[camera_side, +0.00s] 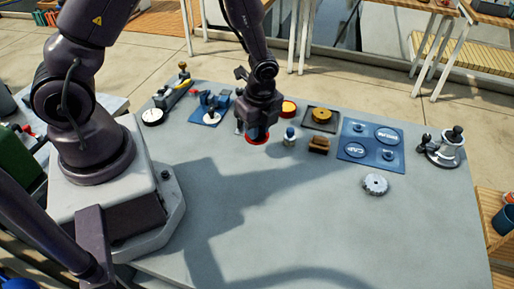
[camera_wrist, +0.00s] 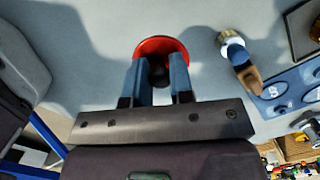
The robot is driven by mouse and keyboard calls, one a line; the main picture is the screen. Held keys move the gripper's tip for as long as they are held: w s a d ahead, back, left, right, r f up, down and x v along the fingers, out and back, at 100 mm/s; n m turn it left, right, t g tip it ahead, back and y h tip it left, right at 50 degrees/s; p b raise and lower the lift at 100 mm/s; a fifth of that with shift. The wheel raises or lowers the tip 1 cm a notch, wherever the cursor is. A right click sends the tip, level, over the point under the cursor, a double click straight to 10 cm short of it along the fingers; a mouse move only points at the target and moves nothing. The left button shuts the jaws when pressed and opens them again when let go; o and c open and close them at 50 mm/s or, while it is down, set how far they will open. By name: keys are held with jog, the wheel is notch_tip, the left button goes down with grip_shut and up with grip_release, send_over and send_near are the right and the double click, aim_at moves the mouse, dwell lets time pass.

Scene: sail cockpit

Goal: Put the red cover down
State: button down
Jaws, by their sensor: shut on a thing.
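The red cover (camera_side: 257,138) is a round red disc under my gripper (camera_side: 258,128), at the back middle of the grey table. In the wrist view the red cover (camera_wrist: 148,45) has a dark knob in its middle, between the two blue-grey fingers of my gripper (camera_wrist: 160,76). The fingers are shut on that knob and hide part of the disc. The cover looks about level and close to the tabletop. I cannot tell whether it touches the table.
A blue-and-white bottle (camera_side: 289,137) and brown brush (camera_side: 318,145) stand just right of the cover. Behind are a red-rimmed round piece (camera_side: 288,107) and dark tray (camera_side: 307,123). A blue mat (camera_side: 347,153), toothed disc (camera_side: 375,184) and winch (camera_side: 447,149) lie right. The front table is clear.

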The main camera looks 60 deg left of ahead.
aim_at(256, 153)
jog(key=shift+f, duration=2.95)
jog(key=shift+f, duration=0.1)
jog(key=c, duration=1)
grip_release()
